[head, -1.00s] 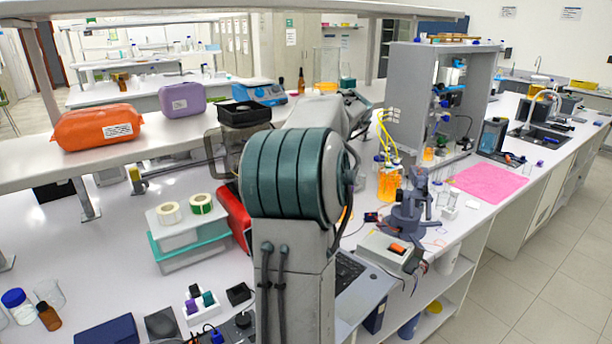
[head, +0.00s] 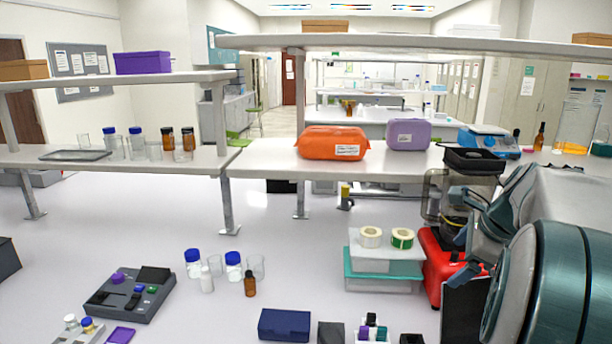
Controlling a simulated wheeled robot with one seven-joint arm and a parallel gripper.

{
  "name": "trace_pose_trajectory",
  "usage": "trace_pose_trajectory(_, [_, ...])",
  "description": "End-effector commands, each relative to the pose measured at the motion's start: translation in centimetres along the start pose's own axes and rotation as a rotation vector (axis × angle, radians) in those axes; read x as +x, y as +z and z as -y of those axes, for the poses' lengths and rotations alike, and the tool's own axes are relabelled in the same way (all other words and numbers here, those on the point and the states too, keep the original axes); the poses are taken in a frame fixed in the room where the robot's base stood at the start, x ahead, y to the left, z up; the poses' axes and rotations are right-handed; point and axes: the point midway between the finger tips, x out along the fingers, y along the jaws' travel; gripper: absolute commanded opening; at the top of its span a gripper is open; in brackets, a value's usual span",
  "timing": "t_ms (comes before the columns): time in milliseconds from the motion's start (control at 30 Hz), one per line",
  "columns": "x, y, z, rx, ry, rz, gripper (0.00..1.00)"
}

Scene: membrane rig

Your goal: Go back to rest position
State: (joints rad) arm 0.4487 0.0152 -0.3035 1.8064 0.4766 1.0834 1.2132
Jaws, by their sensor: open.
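My arm fills the right side of the head view, with its large teal and grey joint at the lower right corner and grey links running up behind it. No object can be seen held.
Close to the arm stand a red appliance (head: 441,278) and boxes with tape rolls (head: 386,262). A shelf above the bench carries an orange case (head: 335,142), a purple case (head: 408,135) and a blue device (head: 489,139).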

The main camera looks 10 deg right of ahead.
Motion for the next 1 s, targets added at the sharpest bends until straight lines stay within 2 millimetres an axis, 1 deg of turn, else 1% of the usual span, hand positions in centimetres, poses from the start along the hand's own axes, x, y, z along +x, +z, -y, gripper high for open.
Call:
trace_pose_trajectory(33, [0.7, 2.4, -2.7, -0.174, 0.025, 0.004, 0.87])
trace_pose_trajectory(67, [1.0, 3.4, -4.1, -0.28, 0.038, 0.003, 0.87])
trace_pose_trajectory(100, [1.4, 4.8, -6.1, -0.422, 0.057, 0.002, 0.87])
trace_pose_trajectory(167, [2.0, 6.5, -9.2, -0.639, 0.082, -0.001, 0.87])
trace_pose_trajectory(200, [2.4, 7.5, -11.3, -0.786, 0.099, -0.002, 0.87])
trace_pose_trajectory(267, [2.9, 8.6, -14.4, -1.008, 0.121, -0.003, 0.87])
trace_pose_trajectory(300, [3.3, 9.2, -16.5, -1.156, 0.136, -0.005, 0.87])
trace_pose_trajectory(333, [3.5, 9.5, -18.0, -1.266, 0.145, -0.007, 0.87])
trace_pose_trajectory(367, [3.8, 9.7, -19.4, -1.372, 0.155, -0.01, 0.87])
trace_pose_trajectory(400, [4.1, 9.9, -21.3, -1.509, 0.168, -0.013, 0.87])
trace_pose_trajectory(500, [4.7, 9.8, -25.0, -1.799, 0.194, -0.023, 0.87])
trace_pose_trajectory(600, [5.2, 9.5, -27.3, -2.006, 0.214, -0.034, 0.87])
trace_pose_trajectory(700, [5.5, 9.2, -28.6, -2.123, 0.225, -0.042, 0.87])
trace_pose_trajectory(800, [5.6, 9.1, -29.0, -2.164, 0.231, -0.044, 0.87])
trace_pose_trajectory(1000, [5.5, 9.1, -28.9, -2.164, 0.232, -0.043, 0.87])
